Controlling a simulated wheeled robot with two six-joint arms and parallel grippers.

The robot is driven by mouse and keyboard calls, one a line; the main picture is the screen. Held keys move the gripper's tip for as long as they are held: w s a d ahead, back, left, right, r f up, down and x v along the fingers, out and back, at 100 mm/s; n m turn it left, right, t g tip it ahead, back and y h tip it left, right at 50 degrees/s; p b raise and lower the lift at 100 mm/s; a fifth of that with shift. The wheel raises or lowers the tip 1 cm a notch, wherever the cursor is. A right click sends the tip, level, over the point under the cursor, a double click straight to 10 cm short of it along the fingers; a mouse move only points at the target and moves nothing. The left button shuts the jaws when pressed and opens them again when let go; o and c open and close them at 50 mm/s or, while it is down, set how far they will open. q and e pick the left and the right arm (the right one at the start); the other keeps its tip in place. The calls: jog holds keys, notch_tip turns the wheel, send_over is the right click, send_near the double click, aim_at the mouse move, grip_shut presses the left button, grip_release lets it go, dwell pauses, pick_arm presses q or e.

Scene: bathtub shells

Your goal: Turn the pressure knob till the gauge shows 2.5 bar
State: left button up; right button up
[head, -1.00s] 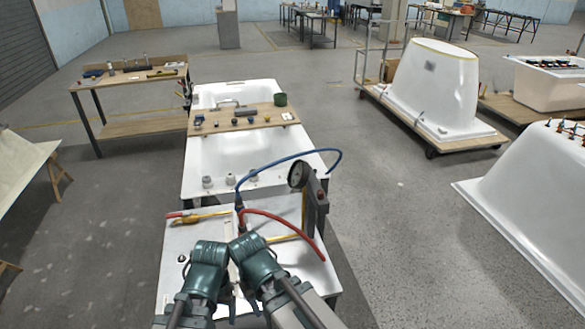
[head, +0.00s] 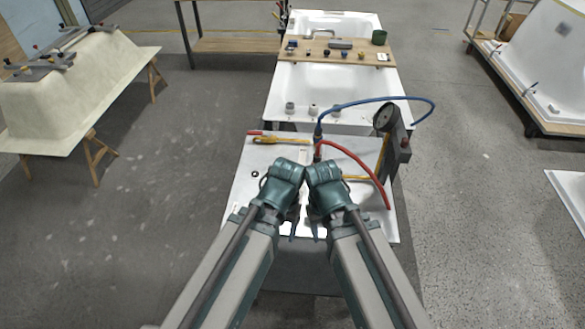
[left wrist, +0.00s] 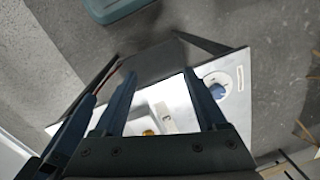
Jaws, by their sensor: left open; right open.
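A round pressure gauge (head: 386,117) stands on a grey block at the back right of the white bench top (head: 265,200). Its dial is too small to read. A small dark round part (head: 254,174) sits on the left of the top; I cannot tell if it is the knob. The left wrist view shows a blue knob (left wrist: 217,90) on a white panel, beside one finger. My left gripper (head: 292,226) and right gripper (head: 317,226) hang close together over the front of the top. Both are open and hold nothing visible.
A blue hose (head: 385,99) arches to the gauge area and a red hose (head: 368,168) curves over the top. A yellow-handled tool (head: 280,141) lies at the back left. White tubs (head: 340,80) stand behind. A shell on trestles (head: 75,90) is left; floor between is free.

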pick_arm(q)
jog(key=w+a+r+n+h+p, duration=0.1)
jog(key=w+a+r+n+p, duration=0.3)
jog(key=w+a+n, duration=0.8)
jog(key=shift+n, duration=0.8)
jog(key=f+b, duration=0.4)
jog(key=w+d+f+b, duration=0.1)
jog(key=f+b, duration=0.4)
jog(key=w+f+b, duration=0.1)
jog(key=f+b, duration=0.4)
jog(key=shift+w+d+f, duration=0.1)
jog(key=shift+w+d, duration=0.05)
jog(key=shift+d, duration=0.2)
jog(key=shift+c, duration=0.3)
